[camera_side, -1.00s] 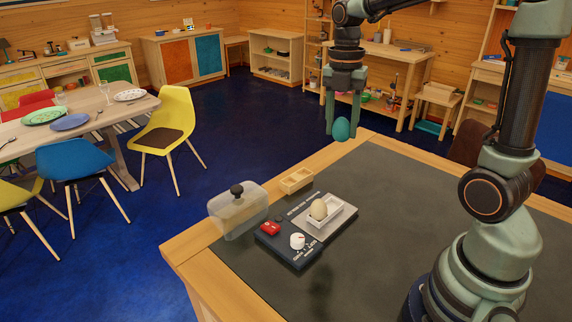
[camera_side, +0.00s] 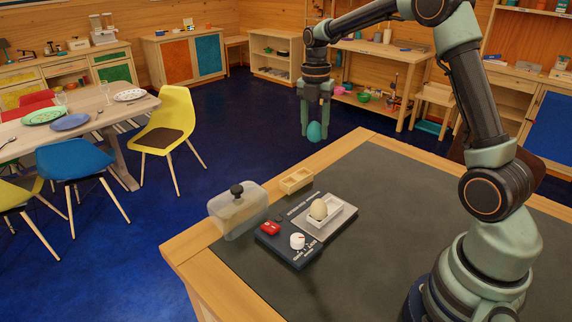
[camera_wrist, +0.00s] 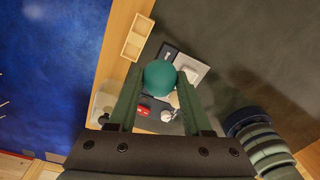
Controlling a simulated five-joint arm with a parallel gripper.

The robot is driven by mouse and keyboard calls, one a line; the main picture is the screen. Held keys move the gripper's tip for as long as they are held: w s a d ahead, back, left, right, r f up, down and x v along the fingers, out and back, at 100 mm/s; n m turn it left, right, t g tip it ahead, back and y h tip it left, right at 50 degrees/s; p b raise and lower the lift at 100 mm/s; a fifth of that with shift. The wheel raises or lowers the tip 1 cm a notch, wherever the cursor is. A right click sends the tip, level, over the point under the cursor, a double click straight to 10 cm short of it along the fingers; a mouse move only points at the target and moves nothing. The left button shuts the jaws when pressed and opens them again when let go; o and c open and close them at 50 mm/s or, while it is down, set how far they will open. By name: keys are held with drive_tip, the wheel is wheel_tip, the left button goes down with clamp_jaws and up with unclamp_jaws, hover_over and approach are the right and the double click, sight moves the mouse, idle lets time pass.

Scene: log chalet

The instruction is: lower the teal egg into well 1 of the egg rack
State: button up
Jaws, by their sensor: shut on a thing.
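The teal egg (camera_side: 315,132) is held between the fingertips of my gripper (camera_side: 315,120), high above the bench. In the wrist view the teal egg (camera_wrist: 159,75) sits between the two fingers. The egg rack (camera_side: 296,180) looks like a small pale wooden block with two hollows, on the bench near its far left edge. It also shows in the wrist view (camera_wrist: 138,37), up and left of the egg, and both wells look empty. Well numbers cannot be read. The egg is apart from the rack.
A dark device (camera_side: 290,250) with a red part and white knob lies in front of the rack. A cream egg (camera_side: 318,209) sits in its white tray (camera_side: 335,217). A clear cover (camera_side: 238,212) with a black knob stands left. The bench's right side (camera_side: 420,220) is clear.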

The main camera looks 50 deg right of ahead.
drive_tip(key=w+d+f, duration=0.2)
drive_tip(key=w+f, duration=0.2)
drive_tip(key=f, duration=0.3)
drive_tip(key=shift+w+f, duration=0.3)
drive_tip(key=shift+f, duration=0.1)
drive_tip(key=shift+a+f, duration=0.1)
idle(0.4)
drive_tip(key=shift+f, duration=0.5)
drive_tip(key=shift+f, duration=2.35)
idle(1.5)
drive_tip(key=o, duration=0.8)
drive_tip(key=shift+o, duration=0.2)
